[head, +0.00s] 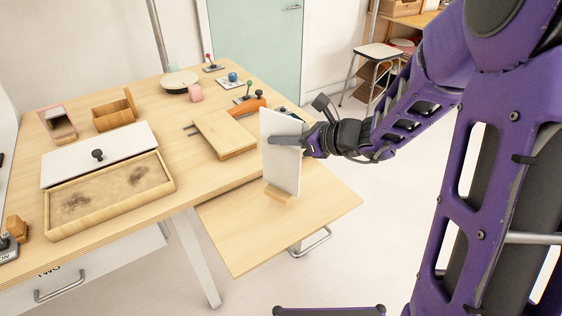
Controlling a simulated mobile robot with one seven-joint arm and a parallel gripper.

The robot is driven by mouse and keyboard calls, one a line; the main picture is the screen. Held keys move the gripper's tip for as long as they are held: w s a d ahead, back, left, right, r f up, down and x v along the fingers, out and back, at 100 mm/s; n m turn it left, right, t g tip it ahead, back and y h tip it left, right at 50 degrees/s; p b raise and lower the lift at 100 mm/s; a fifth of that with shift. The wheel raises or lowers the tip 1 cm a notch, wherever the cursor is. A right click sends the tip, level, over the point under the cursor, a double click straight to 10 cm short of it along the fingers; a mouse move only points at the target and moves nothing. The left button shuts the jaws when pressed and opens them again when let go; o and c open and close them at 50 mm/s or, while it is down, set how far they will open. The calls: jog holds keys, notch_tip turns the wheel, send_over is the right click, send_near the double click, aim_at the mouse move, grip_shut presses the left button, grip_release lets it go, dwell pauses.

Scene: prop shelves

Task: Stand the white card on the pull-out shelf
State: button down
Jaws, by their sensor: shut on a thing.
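The white card (280,165) is upright above the pull-out shelf (245,237), which sticks out from the table's front edge. My gripper (288,141) comes from the right and is shut on the card at its upper part. A small wooden block (279,194) sits on the shelf at the card's lower edge. The card's bottom meets or overlaps this block in the view; I cannot tell whether it rests in it.
The wooden table (190,150) behind holds a wooden board (224,134), an orange-handled tool (245,107), a shallow tray (110,198) with a white lid (98,156), and an open wooden box (115,112). The shelf's left and front parts are clear.

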jog(key=shift+f+b, duration=0.45)
jog(key=shift+f, duration=1.75)
jog(key=shift+f+b, duration=0.15)
jog(key=shift+b, duration=0.15)
jog(key=c, duration=1)
grip_release()
jog(key=shift+o, duration=0.2)
jog(key=p+v, duration=0.2)
jog(key=v, duration=1)
jog(key=shift+r, duration=0.2)
